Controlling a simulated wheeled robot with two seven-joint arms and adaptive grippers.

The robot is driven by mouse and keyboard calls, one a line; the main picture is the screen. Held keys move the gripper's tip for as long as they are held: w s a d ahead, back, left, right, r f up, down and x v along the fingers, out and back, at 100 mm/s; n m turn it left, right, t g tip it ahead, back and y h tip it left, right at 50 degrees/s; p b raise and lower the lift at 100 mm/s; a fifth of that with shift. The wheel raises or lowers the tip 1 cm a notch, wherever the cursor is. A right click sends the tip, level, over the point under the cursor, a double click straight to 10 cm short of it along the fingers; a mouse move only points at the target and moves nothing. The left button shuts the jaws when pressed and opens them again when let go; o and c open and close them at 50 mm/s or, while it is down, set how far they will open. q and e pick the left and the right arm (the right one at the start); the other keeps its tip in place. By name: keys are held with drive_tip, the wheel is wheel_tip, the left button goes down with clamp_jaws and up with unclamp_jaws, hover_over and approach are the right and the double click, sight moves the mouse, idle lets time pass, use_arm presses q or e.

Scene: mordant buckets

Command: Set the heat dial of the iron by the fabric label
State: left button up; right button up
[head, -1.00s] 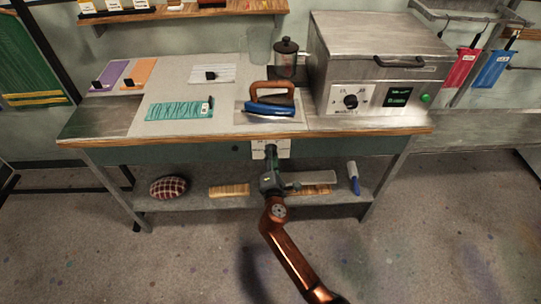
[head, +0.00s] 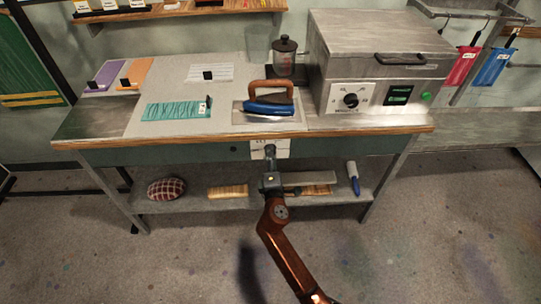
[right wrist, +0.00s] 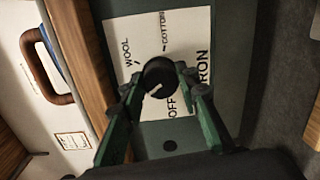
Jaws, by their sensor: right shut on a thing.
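The iron's dial is a black round knob (right wrist: 160,76) on a white plate (head: 285,148) on the table's front edge. The right wrist view shows WOOL, COTTON, OFF and IRON on the plate. A pale pointer line on the knob slants to the lower left in that view. My right gripper (head: 269,153) is shut on the knob, its green fingers on either side. The blue iron (head: 268,108) with a brown handle rests on a metal plate on the tabletop. Teal fabric (head: 172,111) with a small white label (head: 208,104) lies left of it; its print is unreadable. My left gripper is out of view.
A grey metal box with its own dial (head: 351,100) stands right of the iron, near a dark-lidded jar (head: 284,60). Purple (head: 104,78), orange (head: 138,72) and white (head: 209,73) cloths lie behind. A lower shelf holds a checked cushion (head: 166,188) and brushes.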

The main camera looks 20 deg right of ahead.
drive_tip(key=o, duration=1.2)
drive_tip(key=shift+c, duration=0.2)
drive_tip(key=shift+s, duration=0.1)
drive_tip(key=v, duration=1.1)
drive_tip(key=shift+s, duration=0.4)
drive_tip(key=shift+a, duration=0.1)
